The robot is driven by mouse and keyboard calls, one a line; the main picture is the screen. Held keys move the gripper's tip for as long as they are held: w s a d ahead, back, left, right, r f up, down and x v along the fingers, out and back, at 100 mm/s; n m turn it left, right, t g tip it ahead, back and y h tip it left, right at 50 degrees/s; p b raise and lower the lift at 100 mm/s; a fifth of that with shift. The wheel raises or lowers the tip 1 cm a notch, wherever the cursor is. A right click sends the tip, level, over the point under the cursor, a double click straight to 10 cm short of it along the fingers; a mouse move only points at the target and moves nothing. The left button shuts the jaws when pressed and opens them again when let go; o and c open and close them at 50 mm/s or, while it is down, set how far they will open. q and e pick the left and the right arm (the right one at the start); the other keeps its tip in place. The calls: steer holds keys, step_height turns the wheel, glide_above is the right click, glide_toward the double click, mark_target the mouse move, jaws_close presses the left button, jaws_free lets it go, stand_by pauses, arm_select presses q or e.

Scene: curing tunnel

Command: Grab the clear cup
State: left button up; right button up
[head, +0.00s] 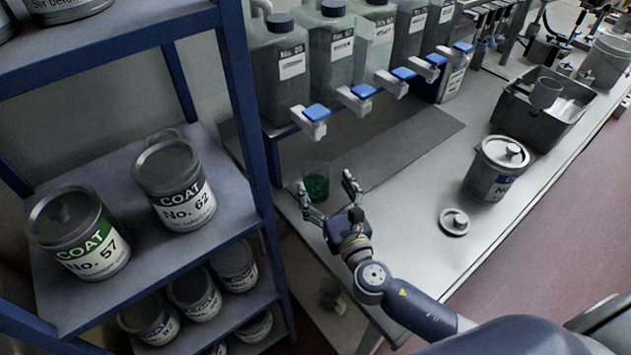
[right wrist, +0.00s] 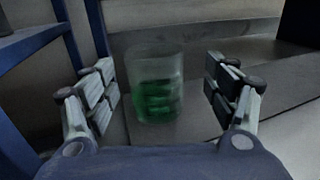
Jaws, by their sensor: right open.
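The clear cup (head: 316,184) stands upright on the bench near its left end, close to the blue shelf post. It looks green in its lower part. In the right wrist view the cup (right wrist: 155,85) is between the two open fingers, with a gap on each side. My right gripper (head: 328,199) is open and empty, its fingertips at the near side of the cup. My left gripper is in neither view.
A blue shelf (head: 255,140) with coat cans stands left of the cup. Jugs with blue-handled taps (head: 316,113) are behind it. On the bench are a large can (head: 494,170), a loose lid (head: 454,222) and a grey bin (head: 545,128). The bench middle is clear.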

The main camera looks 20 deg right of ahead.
mark_target(311, 167)
steer(key=shift+w+a+r, duration=0.1)
steer(key=shift+w, duration=0.35)
steer(key=w, duration=0.2)
steer(key=w+p, duration=0.1)
steer(key=shift+w+a+f, duration=0.15)
steer(key=shift+a+f, duration=0.05)
steer(key=shift+a, duration=0.1)
steer(key=shift+w+f, duration=0.1)
steer(key=shift+w, duration=0.3)
steer(key=shift+s, duration=0.1)
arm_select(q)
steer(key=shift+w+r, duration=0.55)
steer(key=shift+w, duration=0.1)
arm_select(e)
steer(key=c, duration=1.2)
